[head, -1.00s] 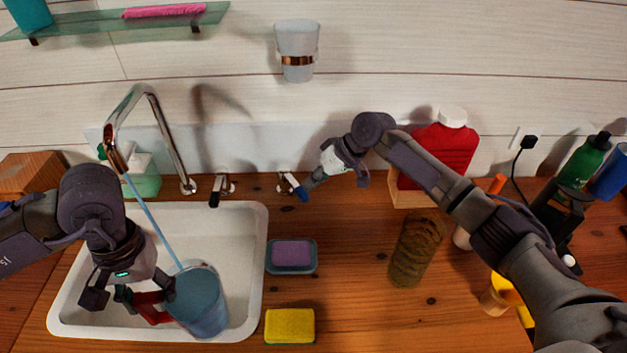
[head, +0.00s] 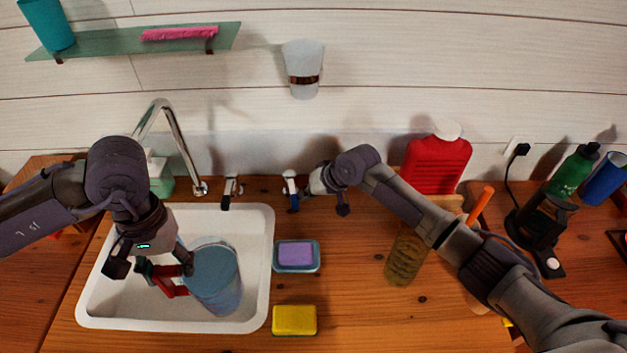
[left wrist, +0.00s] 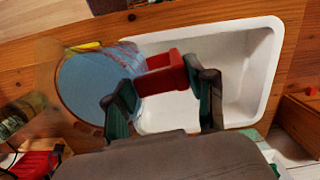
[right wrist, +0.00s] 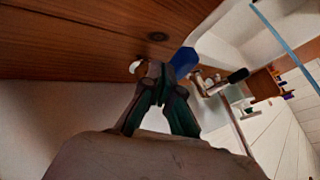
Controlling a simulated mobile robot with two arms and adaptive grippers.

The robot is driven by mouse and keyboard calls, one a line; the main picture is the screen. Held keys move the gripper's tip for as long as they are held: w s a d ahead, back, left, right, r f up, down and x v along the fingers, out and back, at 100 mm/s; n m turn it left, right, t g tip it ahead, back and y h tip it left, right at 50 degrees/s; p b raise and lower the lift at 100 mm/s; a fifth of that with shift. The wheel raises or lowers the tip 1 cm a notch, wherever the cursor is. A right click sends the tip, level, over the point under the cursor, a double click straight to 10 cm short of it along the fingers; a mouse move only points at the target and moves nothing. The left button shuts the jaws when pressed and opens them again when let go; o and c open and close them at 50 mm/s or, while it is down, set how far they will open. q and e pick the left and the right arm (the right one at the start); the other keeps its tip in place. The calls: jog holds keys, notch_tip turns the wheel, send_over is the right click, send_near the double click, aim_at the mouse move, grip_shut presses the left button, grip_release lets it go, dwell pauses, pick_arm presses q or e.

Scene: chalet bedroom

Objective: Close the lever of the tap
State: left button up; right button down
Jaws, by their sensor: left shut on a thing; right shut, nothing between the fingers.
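The chrome tap (head: 165,125) arches over the white sink; my left arm hides its spout end. A blue-tipped lever (head: 292,199) sits on the wall fitting right of the sink and points toward the front. It also shows in the right wrist view (right wrist: 184,62), just beyond my fingertips. My right gripper (head: 309,186) is shut and empty, close beside this lever on its right; contact is unclear. A black-tipped lever (head: 227,201) is nearer the tap. My left gripper (head: 165,276) is shut on the red handle of a blue jug (head: 218,285) over the sink. A pale-blue stream (right wrist: 285,38) shows in the right wrist view.
The white sink (head: 268,255) is at left. A purple soap in a dish (head: 296,268) and a yellow sponge (head: 294,320) lie right of it. A red bottle (head: 437,165), a brown-green cylinder (head: 406,258) and a green bottle (head: 573,170) stand farther right.

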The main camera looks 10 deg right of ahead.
pick_arm(q)
jog(key=shift+r, duration=0.75)
pick_arm(e)
jog(key=shift+s+a+r, duration=0.15)
jog(key=shift+a+r, duration=0.05)
jog(key=shift+a, duration=0.1)
pick_arm(q)
jog(key=shift+r+p, duration=0.35)
jog(key=shift+p, duration=0.3)
pick_arm(e)
jog(key=shift+a+f, duration=0.2)
jog(key=shift+a, duration=0.25)
